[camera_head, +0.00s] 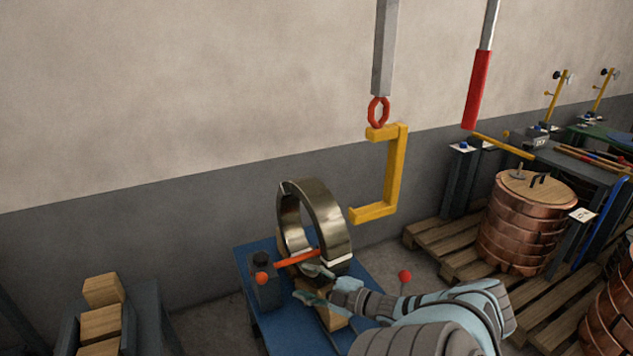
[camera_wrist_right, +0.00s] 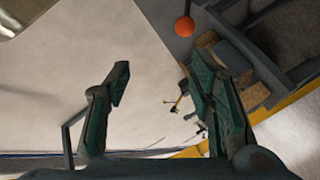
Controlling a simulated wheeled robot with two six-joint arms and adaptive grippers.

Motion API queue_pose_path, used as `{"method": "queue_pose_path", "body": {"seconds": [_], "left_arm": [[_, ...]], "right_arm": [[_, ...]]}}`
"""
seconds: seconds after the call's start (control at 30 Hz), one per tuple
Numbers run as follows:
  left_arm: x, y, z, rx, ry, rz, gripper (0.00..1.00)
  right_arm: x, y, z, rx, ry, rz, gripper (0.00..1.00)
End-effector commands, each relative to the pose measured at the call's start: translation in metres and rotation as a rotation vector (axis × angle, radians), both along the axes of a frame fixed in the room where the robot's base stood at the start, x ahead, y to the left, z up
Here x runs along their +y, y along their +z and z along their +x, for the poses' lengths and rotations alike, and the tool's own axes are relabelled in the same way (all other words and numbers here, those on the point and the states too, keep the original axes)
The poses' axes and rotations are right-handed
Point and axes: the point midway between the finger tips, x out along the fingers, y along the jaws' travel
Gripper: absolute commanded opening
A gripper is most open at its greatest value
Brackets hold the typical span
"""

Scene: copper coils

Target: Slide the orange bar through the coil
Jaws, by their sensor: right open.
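The metal coil (camera_head: 328,213) stands upright as a brassy ring on a blue table (camera_head: 257,320) in the head view. The orange bar (camera_head: 297,258) lies across the lower part of the coil's opening, slightly tilted. I cannot tell how far it reaches into the ring. My right gripper (camera_head: 310,284) is open just below and in front of the bar, close to the coil's lower rim, and looks empty. The right wrist view shows its two fingers (camera_wrist_right: 163,85) spread with nothing between them. My left gripper is not in view.
A grey block (camera_head: 265,295) with an orange ball (camera_head: 261,278) stands left of the coil. A yellow C-hook (camera_head: 394,170) hangs above right. A red ball (camera_head: 405,276) is near my right arm. Copper coils on a pallet (camera_head: 428,238) stand right; wooden blocks (camera_head: 101,322) are lower left.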

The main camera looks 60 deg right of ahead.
Motion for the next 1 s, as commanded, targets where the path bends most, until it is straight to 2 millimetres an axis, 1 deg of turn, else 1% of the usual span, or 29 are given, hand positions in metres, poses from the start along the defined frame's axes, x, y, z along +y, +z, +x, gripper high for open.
{"method": "queue_pose_path", "body": {"seconds": [0.03,0.13,0.27,0.5,0.6,1.0], "left_arm": [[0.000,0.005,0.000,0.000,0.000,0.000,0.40],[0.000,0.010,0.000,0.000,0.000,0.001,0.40],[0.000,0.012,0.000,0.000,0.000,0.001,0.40],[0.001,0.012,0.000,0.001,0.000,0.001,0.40],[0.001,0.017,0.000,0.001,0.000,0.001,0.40],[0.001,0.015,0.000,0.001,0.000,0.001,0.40]], "right_arm": [[0.000,0.002,-0.005,0.002,-0.001,0.001,0.49],[0.001,0.002,-0.015,0.002,-0.001,0.002,0.49],[0.002,0.001,-0.023,0.000,-0.001,0.001,0.49],[0.002,0.000,-0.023,0.000,0.000,0.001,0.49],[0.002,0.001,-0.023,0.000,-0.001,0.001,0.49],[0.002,0.000,-0.023,0.000,0.000,0.001,0.49]]}}
